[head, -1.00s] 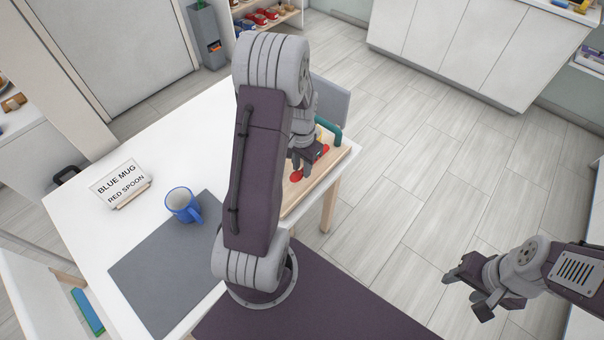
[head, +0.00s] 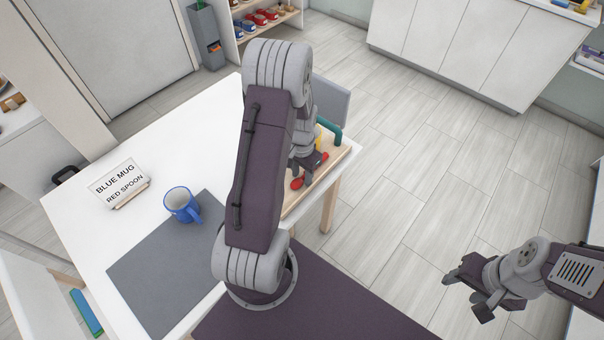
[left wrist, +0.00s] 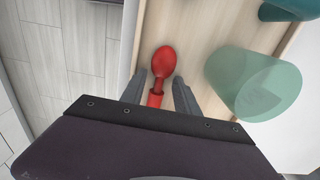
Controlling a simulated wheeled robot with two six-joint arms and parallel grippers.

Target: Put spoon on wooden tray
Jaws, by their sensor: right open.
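The red spoon (left wrist: 162,70) shows over the pale wooden tray (left wrist: 208,22) in the left wrist view, its bowl pointing away from my gripper. Its handle runs between the fingers of my left gripper (left wrist: 159,92), with a gap showing on both sides. In the head view, red parts of the spoon (head: 297,184) show beside my left gripper (head: 304,172), over the wooden tray (head: 292,207) at the table's right edge. My arm hides much of the tray. My right gripper (head: 476,293) is open and empty over the floor at lower right.
A translucent green cup (left wrist: 256,85) stands to the spoon's right in the left wrist view. A sign (head: 119,184) reads "BLUE MUG, RED SPOON".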

